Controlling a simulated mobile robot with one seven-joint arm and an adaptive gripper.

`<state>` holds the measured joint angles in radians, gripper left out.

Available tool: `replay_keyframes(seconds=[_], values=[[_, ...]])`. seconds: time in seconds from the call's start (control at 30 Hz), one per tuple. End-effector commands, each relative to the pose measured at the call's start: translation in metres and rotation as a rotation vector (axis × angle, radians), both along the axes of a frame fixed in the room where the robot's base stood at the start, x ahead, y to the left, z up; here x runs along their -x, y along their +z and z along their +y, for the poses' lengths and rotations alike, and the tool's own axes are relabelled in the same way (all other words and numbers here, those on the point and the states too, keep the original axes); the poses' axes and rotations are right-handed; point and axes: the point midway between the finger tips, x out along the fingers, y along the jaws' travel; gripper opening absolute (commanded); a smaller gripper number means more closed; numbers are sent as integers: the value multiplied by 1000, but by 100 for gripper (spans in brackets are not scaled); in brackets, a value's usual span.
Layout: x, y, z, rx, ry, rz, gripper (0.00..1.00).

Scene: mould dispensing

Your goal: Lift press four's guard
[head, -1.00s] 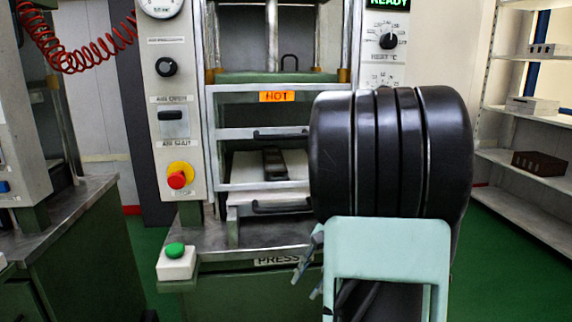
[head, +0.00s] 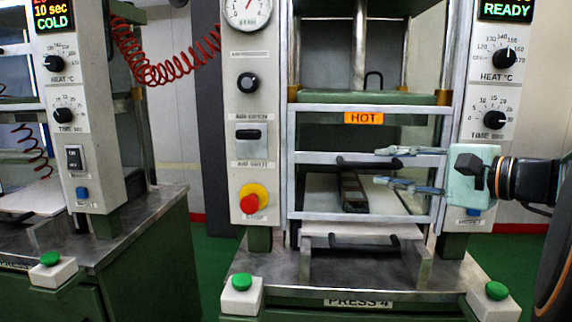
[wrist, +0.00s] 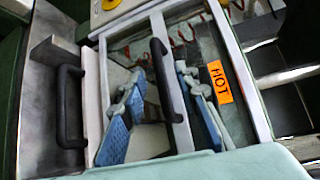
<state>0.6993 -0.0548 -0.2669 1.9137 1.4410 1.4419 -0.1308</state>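Press four (head: 358,302) stands in the middle of the head view, named by its front label. Its guard (head: 315,158) is a pale metal frame with an orange HOT label, lowered across the press opening. The guard's black bar handle (head: 350,163) sits on the middle rail; it also shows in the wrist view (wrist: 166,78). My gripper (head: 382,167) comes from the right with its fingers spread, one above and one below the handle's level. In the wrist view the handle appears between the two blue fingers (wrist: 160,82), with no visible contact. How deep they reach is unclear.
Behind the guard lies a dark mould (head: 352,192). A second, lower handle (head: 345,241) is below the guard, left of the fingers in the wrist view (wrist: 69,105). Green buttons (head: 241,283) stand at the front corners. A red stop button (head: 250,203) is left. Another press stands further left.

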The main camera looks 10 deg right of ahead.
Motion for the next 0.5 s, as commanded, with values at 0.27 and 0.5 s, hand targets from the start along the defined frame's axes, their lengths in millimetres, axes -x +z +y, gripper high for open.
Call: replay_keyframes(seconds=[0.27, 0.5], values=[[-38, -8, 21, -1, 1, 3, 29], [-47, -9, 26, 0, -1, 1, 29]])
